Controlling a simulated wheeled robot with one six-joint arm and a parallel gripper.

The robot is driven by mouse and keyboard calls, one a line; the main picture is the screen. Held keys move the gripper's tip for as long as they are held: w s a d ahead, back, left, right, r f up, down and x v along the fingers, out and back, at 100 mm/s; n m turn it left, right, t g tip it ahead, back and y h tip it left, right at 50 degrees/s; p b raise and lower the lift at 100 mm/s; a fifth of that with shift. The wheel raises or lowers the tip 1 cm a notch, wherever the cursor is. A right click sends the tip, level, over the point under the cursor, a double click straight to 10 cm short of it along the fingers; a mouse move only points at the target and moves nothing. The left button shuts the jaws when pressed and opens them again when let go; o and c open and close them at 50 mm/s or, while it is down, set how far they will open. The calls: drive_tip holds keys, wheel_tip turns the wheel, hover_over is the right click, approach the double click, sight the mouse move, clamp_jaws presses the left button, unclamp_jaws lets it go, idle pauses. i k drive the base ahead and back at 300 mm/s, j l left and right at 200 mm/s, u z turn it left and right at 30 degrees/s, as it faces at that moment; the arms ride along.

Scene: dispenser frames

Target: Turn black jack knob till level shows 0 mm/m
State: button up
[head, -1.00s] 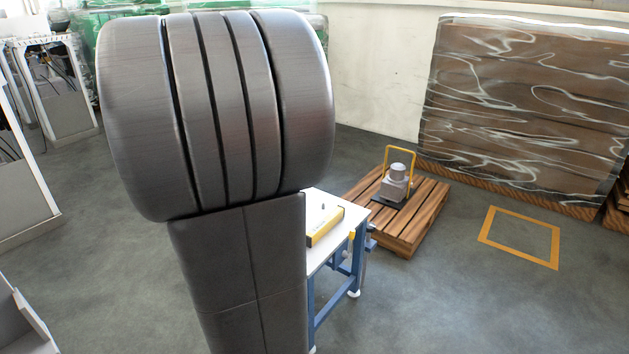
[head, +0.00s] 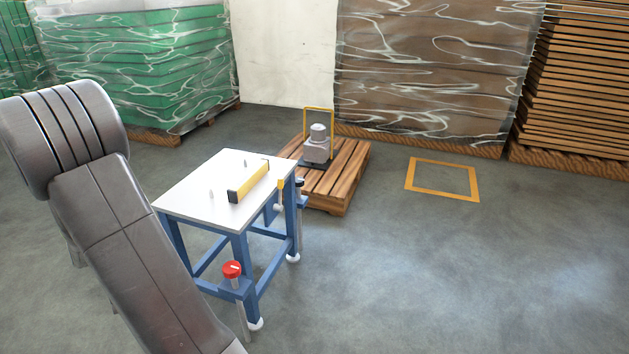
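A yellow level (head: 250,182) with dark ends lies on the white top of a blue-framed table (head: 190,196). Its reading is too small to make out. A small dark knob (head: 299,182), which looks like the black jack knob, sits at the table's right corner, partly beside the tabletop edge. A red knob (head: 231,268) tops a jack post at the near corner. My gripper is not in view.
A wooden pallet (head: 343,182) with a grey machine (head: 317,146) and yellow hoop stands behind the table. Wrapped stacks line the back. An orange floor square (head: 443,196) lies right; the floor in front and to the right is clear.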

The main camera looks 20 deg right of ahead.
sight(300, 181)
drive_tip(key=i+l+z, duration=0.15)
drive_tip(key=z, duration=0.25)
drive_tip(key=i+z, duration=0.15)
drive_tip(key=z, duration=0.2)
drive_tip(key=i+l+z, duration=0.1)
drive_tip(key=z, duration=0.3)
drive_tip(key=i, duration=1.7)
drive_tip(key=i+l+u, duration=0.1)
drive_tip(key=i+u, duration=0.35)
drive_tip(key=i+l+u, duration=0.25)
drive_tip(key=i+u, duration=0.25)
drive_tip(key=u, duration=0.3)
